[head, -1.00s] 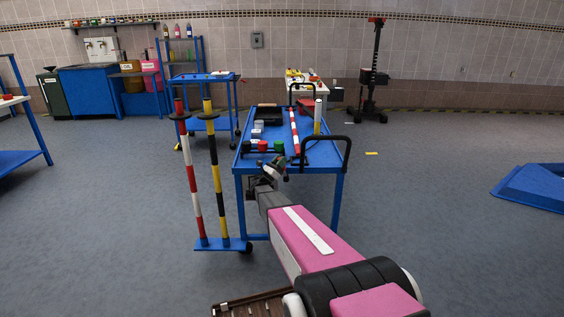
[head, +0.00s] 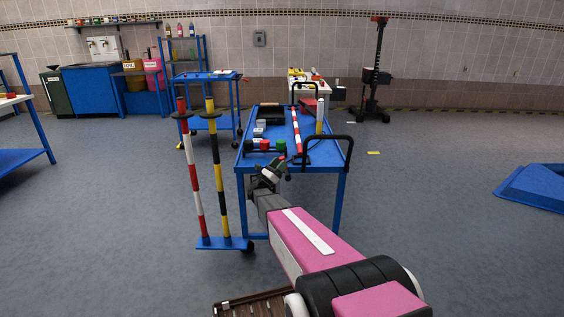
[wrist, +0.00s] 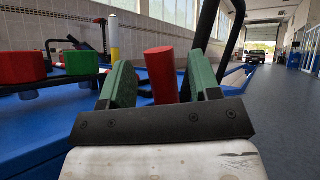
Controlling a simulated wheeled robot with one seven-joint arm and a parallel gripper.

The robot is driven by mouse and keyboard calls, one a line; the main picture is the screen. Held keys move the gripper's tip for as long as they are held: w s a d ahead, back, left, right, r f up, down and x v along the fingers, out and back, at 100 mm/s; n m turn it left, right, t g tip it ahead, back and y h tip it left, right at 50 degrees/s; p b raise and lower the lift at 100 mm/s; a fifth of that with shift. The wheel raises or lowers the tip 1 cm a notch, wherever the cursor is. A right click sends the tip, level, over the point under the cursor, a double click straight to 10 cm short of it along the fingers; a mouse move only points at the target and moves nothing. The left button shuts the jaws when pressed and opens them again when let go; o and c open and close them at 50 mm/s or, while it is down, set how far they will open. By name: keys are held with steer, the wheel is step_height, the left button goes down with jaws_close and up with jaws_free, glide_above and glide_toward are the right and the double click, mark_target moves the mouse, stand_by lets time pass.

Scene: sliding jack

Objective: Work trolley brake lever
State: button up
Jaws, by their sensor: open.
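The blue work trolley (head: 325,155) stands ahead with black looped handles. A red-and-white striped bar (head: 296,131) runs along its top, its near end by a dark fitting. My gripper (head: 276,172) is at the trolley's near edge, just below that end. In the wrist view my open gripper (wrist: 160,84) has two green pads apart. A red cylinder (wrist: 161,73) shows in the gap between them, tilted slightly. It may be the bar's near end. I cannot tell whether it lies between the pads or beyond them, and its lower part is hidden. I see no clear brake lever label.
Red (wrist: 22,67) and green (wrist: 81,63) blocks sit left of my gripper in the wrist view. A post (head: 320,115) stands right of the bar, and a black handle (head: 328,140) rises at the near right. Striped poles (head: 194,180) stand left.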

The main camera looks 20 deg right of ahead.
steer(key=v, duration=0.8)
steer(key=shift+f, duration=0.1)
